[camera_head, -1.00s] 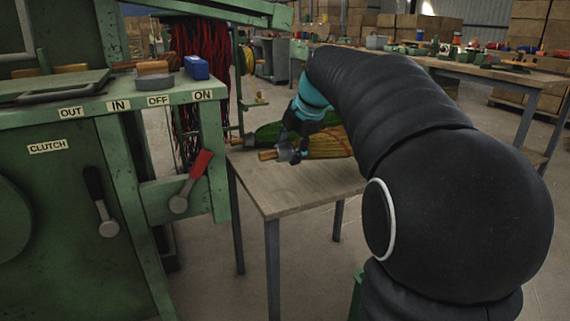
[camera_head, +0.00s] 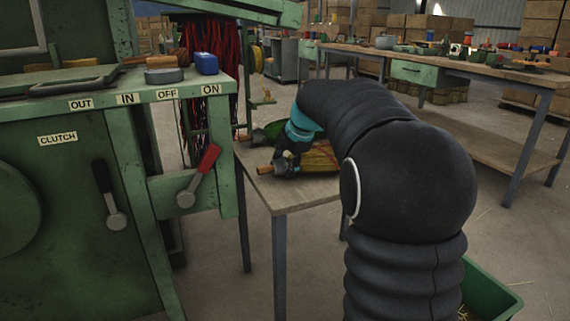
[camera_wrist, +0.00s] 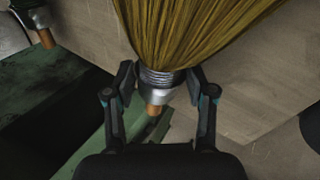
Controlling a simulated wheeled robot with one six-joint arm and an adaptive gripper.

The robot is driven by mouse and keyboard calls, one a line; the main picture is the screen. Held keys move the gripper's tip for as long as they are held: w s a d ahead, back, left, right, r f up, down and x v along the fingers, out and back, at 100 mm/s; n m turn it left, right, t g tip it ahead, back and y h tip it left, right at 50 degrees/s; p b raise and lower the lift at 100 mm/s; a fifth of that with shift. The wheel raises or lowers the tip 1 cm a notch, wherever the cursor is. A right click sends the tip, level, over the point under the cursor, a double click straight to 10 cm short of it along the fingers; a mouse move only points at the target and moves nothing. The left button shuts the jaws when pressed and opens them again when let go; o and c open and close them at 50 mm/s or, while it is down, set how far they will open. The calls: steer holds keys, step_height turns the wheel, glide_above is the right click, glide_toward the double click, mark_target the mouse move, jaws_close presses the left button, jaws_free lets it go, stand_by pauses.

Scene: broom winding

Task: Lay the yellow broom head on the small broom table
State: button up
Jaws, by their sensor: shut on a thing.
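The yellow broom head (camera_head: 322,157) lies roughly level over the small broom table (camera_head: 300,193), its orange-brown wooden stub pointing left. I cannot tell whether its underside touches the top. My gripper (camera_head: 283,166) is shut on its metal collar. In the wrist view the fingers of my gripper (camera_wrist: 158,88) stand on both sides of the collar, with the yellow bristles (camera_wrist: 200,32) fanning out above. My arm hides part of the bristles in the head view.
A green broom head (camera_head: 273,131) lies behind the yellow one on the same table. A green machine (camera_head: 70,190) with a red-handled lever (camera_head: 203,168) stands close on the left. A green bin (camera_head: 488,295) is at lower right. The table's front area is clear.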

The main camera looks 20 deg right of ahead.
steer(key=o, duration=1)
steer(key=shift+f, duration=0.1)
steer(key=o, duration=0.4)
